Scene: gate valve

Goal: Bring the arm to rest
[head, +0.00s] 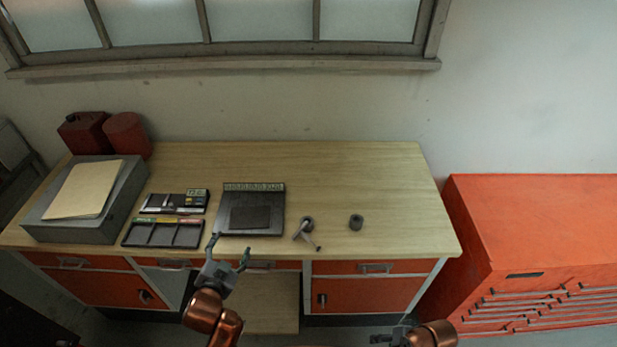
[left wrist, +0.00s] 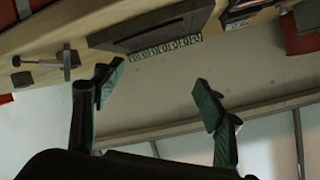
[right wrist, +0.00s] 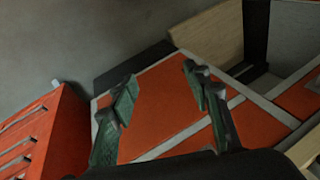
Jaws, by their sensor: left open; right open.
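My left gripper (head: 229,252) is open and empty in the head view, in front of the bench's front edge and just below a dark tray with a raised pad (head: 250,216). In the left wrist view its two green-padded fingers (left wrist: 158,95) are spread with nothing between them. My right gripper (head: 392,337) shows only partly at the bottom edge of the head view, low in front of the bench. In the right wrist view its fingers (right wrist: 162,98) are apart and empty, with an orange cabinet front behind them.
The wooden bench (head: 380,175) holds a small valve-like metal part (head: 304,232), a dark round piece (head: 356,222), a partitioned tray (head: 163,234), a small parts tray (head: 175,202) and a grey box (head: 75,230). An orange tool chest (head: 540,230) stands at the right. The bench's right rear is clear.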

